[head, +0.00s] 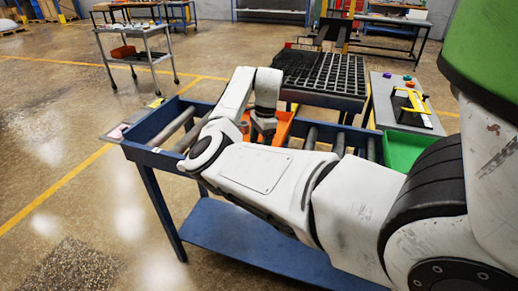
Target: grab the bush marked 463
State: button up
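My arm reaches across the blue roller table (165,167), and my gripper (263,133) points down over an orange bin (283,127). The gripper is small and dark here, and I cannot tell whether its fingers are apart or closed on something. I cannot make out a bush marked 463 or read any number. The inside of the orange bin is mostly hidden behind my wrist and forearm.
A green bin (402,150) is at the table's right, partly behind my arm. A black gridded tray (320,75) stands behind the rollers. A side table (384,88) holds a yellow-framed tool (411,100). A wheeled cart (140,58) stands far left. Left floor is clear.

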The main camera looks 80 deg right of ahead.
jog(key=shift+w+f, duration=0.1)
jog(key=shift+f, duration=0.75)
jog(key=c, duration=1.3)
